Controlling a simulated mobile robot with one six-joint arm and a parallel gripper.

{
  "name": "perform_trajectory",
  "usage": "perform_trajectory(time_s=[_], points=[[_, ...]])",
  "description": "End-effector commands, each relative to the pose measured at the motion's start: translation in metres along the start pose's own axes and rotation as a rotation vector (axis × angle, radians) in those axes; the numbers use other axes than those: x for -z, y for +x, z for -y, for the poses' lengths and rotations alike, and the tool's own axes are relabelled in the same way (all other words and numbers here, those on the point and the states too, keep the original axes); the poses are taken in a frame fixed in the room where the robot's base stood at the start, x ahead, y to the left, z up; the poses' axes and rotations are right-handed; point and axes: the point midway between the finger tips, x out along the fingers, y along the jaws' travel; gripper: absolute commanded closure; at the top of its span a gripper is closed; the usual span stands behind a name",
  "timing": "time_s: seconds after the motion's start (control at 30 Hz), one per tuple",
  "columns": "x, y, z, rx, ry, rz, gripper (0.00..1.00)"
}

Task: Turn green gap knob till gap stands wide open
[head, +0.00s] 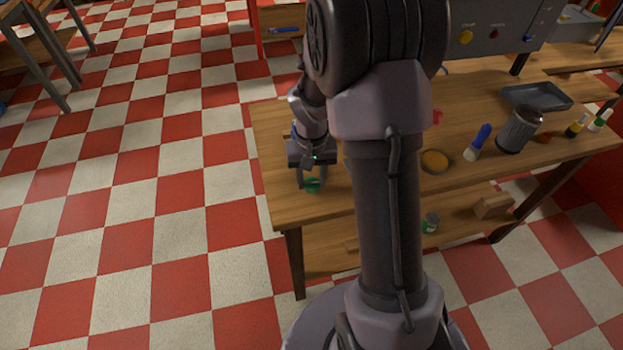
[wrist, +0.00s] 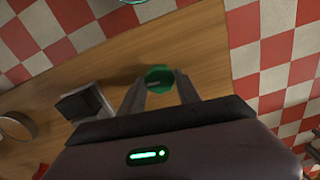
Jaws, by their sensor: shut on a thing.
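The green gap knob (head: 312,186) is low at the left front part of the wooden workbench in the head view. In the wrist view the round green knob (wrist: 158,77) sits between the fingertips. My gripper (head: 312,178) points down and is shut on the knob. The wrist view shows my gripper's two fingers (wrist: 160,92) on either side of it. A dark, box-like part (wrist: 84,102) lies left of the fingers in the wrist view. I cannot make out the gap or how wide it stands, and my arm hides much of the bench.
The workbench (head: 268,150) holds a grey tray (head: 537,97), a dark metal can (head: 519,130), a blue-handled brush (head: 479,141) and a round dish of orange stuff (head: 434,161) to the right. A metal ring (wrist: 17,126) shows at the wrist view's left.

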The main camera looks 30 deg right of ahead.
Motion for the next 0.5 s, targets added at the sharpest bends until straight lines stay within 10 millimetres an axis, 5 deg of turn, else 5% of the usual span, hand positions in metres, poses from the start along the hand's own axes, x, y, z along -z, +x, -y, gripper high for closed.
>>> perform_trajectory(time_s=[0.5], points=[[0.0002, -0.0002, 0.0000, 0.000, 0.159, 0.000, 1.00]])
